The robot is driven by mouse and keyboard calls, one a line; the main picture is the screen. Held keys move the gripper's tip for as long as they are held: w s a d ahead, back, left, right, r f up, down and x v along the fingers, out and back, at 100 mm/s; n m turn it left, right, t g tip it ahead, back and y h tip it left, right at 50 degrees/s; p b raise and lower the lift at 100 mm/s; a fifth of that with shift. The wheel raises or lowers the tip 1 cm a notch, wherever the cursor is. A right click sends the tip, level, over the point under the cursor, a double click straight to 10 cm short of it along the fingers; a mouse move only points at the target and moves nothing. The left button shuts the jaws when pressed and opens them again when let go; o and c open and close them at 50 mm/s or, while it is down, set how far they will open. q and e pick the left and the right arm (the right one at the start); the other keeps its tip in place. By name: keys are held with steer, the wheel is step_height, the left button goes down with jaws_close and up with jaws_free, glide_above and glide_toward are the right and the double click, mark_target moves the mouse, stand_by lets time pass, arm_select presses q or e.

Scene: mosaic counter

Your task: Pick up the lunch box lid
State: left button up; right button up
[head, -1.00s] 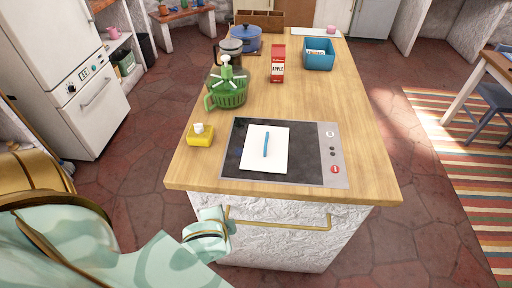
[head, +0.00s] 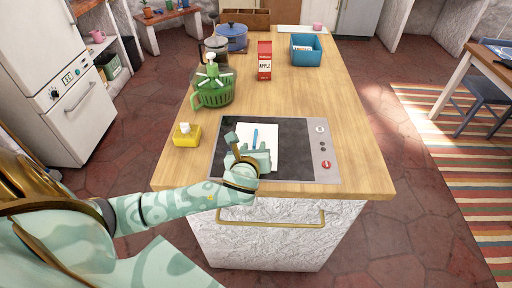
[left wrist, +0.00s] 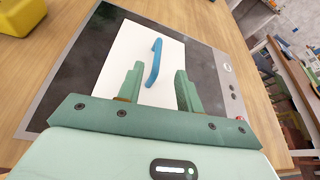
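The lunch box lid is a flat white square (head: 243,130) with a raised blue bar handle (head: 255,138). It lies on the dark cooktop (head: 295,140) at the near end of the counter. My left gripper (head: 248,148) is over the near part of the lid and hides some of it. In the left wrist view, the lid (left wrist: 122,48) and its handle (left wrist: 154,62) lie ahead of the gripper (left wrist: 159,78). Its two fingers are apart with nothing between them, one to each side of the handle's near end. My right gripper is not in view.
A yellow sponge holder (head: 187,138) stands left of the cooktop. Behind it are a green colander (head: 213,95), a red apple carton (head: 264,62), a blue bin (head: 306,55) and a blue pot (head: 233,40). The counter's right side is clear.

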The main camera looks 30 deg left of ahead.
mark_target(255, 134)
arm_select(q)
steer(key=x, duration=0.3)
steer(key=shift+b, duration=0.3)
steer(key=b+x, duration=0.1)
steer(key=x, duration=0.1)
steer(key=b+x, duration=0.1)
steer(key=x, duration=0.2)
steer(key=shift+a, duration=0.35)
steer(key=shift+r, duration=0.15)
jaws_close()
